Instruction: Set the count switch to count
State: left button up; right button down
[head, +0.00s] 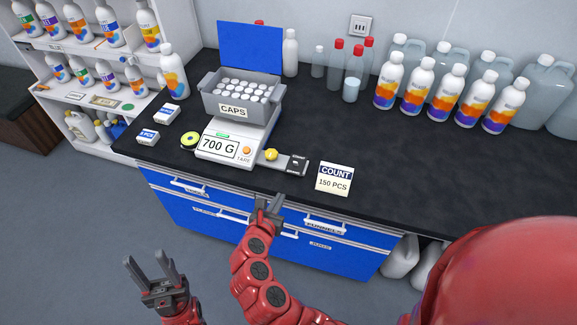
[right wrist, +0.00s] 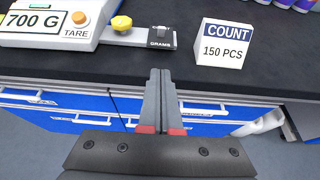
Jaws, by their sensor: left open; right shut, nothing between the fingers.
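The count switch (head: 298,165) is a dark block at the right end of a grey arm joined to the white scale (head: 217,158). In the right wrist view the switch (right wrist: 162,36) has a label reading GRAMS on its front. The scale display reads 700 G, with an orange TARE button (right wrist: 81,17) beside it. My right gripper (right wrist: 161,72) is shut and empty, in front of the counter edge and below the switch, apart from it. It also shows in the head view (head: 274,203). My left gripper (head: 148,262) is open and empty, low in front of the drawers.
A grey bin of caps (head: 233,110) sits on the scale. A yellow knob (head: 271,154) stands left of the switch, and a COUNT 150 PCS card (head: 333,179) to its right. Several filled bottles (head: 418,86) line the back right. Blue drawers (head: 215,215) with white handles are below the counter.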

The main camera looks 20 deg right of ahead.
jog(key=p, duration=0.3)
send_near(295, 164)
jog(key=f, duration=0.1)
jog(key=w+d+f, duration=0.1)
jog(key=f, duration=0.2)
jog(key=shift+w+d+f, duration=0.15)
jog(key=shift+w, duration=0.15)
jog(key=shift+w+d+r+p, duration=0.2)
jog(key=shift+w+d+r, duration=0.15)
jog(key=shift+w, duration=0.15)
jog(key=shift+w+d+r+p, duration=0.25)
jog(key=shift+w+r, duration=0.1)
jog(key=shift+w, duration=0.15)
jog(key=shift+w+d+r, duration=0.1)
jog(key=shift+w+d, duration=0.2)
jog(key=shift+w, duration=0.2)
jog(key=shift+w, duration=0.1)
